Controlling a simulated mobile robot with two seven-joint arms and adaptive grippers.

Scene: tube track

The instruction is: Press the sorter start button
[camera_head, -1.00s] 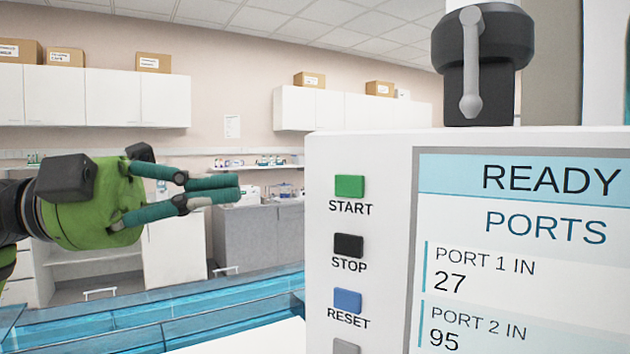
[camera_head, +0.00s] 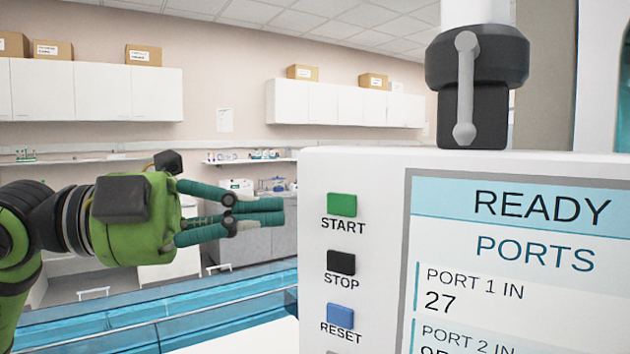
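The green START button (camera_head: 342,205) is at the top of a column of buttons on the white sorter panel (camera_head: 380,260). My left gripper (camera_head: 283,212) points right toward the panel at about the height of the START button. Its teal fingers are close together at the tips and hold nothing that I can see. In the picture a small gap lies between the fingertips and the panel's left edge; the depth between them is hard to tell. My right gripper is not in view.
Below START are the black STOP button (camera_head: 340,262) and the blue RESET button (camera_head: 340,315). The screen (camera_head: 510,260) reads READY. A blue transparent track (camera_head: 180,310) runs below my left arm. Wall cabinets (camera_head: 95,90) are far behind.

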